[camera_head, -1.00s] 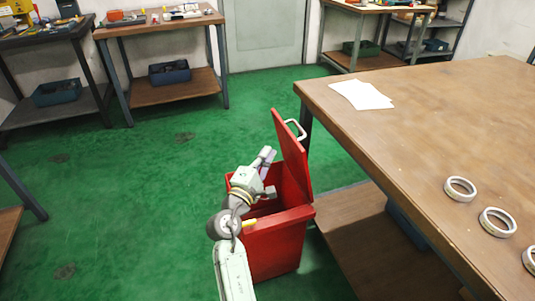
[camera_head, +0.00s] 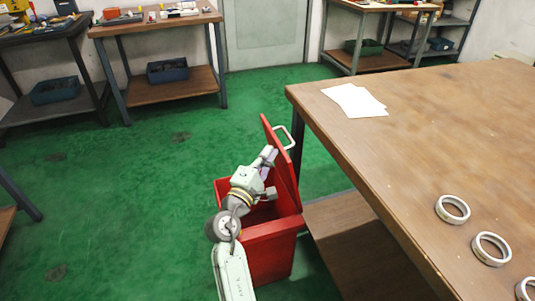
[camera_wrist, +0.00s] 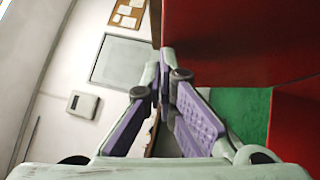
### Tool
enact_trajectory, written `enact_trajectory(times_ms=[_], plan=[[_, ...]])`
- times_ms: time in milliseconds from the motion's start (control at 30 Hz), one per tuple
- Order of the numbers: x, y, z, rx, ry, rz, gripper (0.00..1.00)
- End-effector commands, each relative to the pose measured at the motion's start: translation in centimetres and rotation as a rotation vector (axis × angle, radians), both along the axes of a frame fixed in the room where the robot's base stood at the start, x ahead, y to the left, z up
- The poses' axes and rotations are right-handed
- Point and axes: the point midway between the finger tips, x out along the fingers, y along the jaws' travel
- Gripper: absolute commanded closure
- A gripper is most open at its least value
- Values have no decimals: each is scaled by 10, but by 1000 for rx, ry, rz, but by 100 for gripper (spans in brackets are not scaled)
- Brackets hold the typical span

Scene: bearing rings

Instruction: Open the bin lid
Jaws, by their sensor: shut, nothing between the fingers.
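The red bin (camera_head: 270,252) stands on the floor beside the large table, its top uncovered. Its red lid (camera_head: 284,165) is swung up steeply on the table side, with a pale handle (camera_head: 285,137) on its outer face. My gripper (camera_head: 270,160) is above the bin opening, at the inner face of the lid; I cannot tell if it touches. In the wrist view my gripper (camera_wrist: 163,85) has its purple-padded fingers shut and empty. A large red surface (camera_wrist: 240,45), apparently the lid, fills the upper right there. The bin's interior is mostly hidden by my arm.
The large wooden table (camera_head: 420,150) stands close on the right, with white paper (camera_head: 355,101) and several metal rings (camera_head: 453,209) on it. A lower shelf (camera_head: 350,240) is beneath. Green floor (camera_head: 120,200) is clear to the left. Workbenches line the back wall.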

Motion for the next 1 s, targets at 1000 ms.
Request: enact_trajectory(times_ms=[1000], plan=[[21, -63, 18, 128, 41, 0, 100]])
